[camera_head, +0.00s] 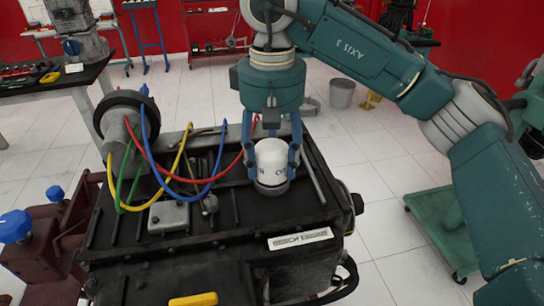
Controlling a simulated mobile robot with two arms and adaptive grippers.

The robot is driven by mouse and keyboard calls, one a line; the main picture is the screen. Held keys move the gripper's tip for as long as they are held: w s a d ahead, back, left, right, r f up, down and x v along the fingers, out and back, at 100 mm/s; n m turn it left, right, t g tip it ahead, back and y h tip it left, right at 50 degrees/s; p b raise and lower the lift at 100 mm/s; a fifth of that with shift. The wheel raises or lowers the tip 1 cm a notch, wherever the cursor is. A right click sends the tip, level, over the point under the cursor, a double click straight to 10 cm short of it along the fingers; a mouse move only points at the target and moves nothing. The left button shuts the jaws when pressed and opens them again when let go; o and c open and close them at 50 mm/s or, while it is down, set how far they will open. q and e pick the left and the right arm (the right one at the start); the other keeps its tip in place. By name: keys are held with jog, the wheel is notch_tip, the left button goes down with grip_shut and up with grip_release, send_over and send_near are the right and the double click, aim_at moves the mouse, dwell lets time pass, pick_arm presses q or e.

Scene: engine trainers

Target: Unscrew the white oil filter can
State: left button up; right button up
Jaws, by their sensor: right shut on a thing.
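The white oil filter can (271,158) stands upright on the top of the black engine (236,226), near its right end. My right gripper (273,163) comes straight down from above, with its blue fingers on both sides of the can. It is shut on the can. The can's lower end meets the engine top, and whether its thread is still engaged cannot be seen. My left gripper is not in view.
Red, blue, yellow and green cables (172,172) loop over the engine just left of the can from a round distributor (125,120). A red stand (62,235) with blue knobs is at the left. A workbench (55,82) stands at the back left. Tiled floor lies open behind.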

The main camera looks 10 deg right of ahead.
aim_at(271, 144)
jog(key=shift+r, duration=0.1)
dwell(0.5)
jog(key=o, duration=1.2)
jog(key=shift+c, duration=0.2)
notch_tip(271, 144, up, 12)
jog(key=shift+f, duration=0.1)
jog(key=shift+a, duration=0.1)
